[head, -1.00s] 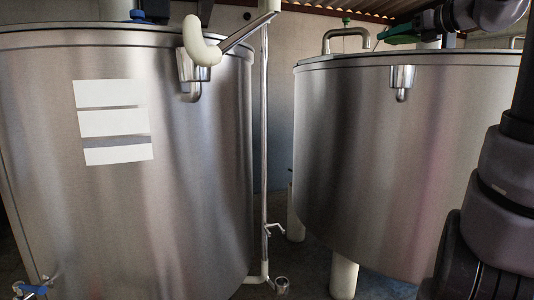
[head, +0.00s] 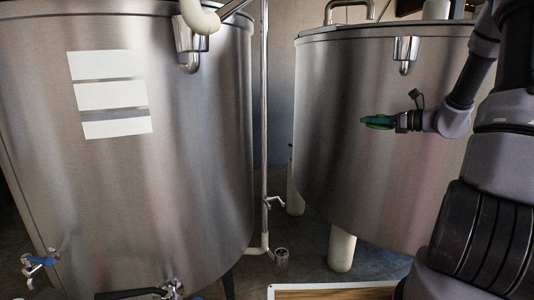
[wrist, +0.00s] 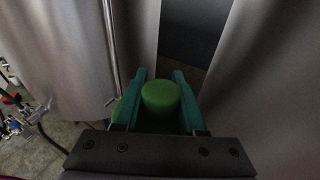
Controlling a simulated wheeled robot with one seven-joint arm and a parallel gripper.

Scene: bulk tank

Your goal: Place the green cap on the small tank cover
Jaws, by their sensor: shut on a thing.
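The green cap (wrist: 162,97) is a rounded green piece between the two teal fingers of my gripper (head: 376,122) in the wrist view. My gripper is shut on it. In the head view the gripper points left in front of the right steel tank (head: 340,150), below that tank's rim. The cap is hard to tell from the fingers there. I cannot make out a small tank cover; the tank tops are seen nearly edge-on and partly cut off by the picture's top.
The left steel tank (head: 190,150) carries white labels (head: 110,95) and low taps. A thin vertical pipe (head: 264,120) stands between the tanks. A spout (head: 405,52) juts from the right tank. A pale-edged wooden surface (head: 335,291) lies at the bottom.

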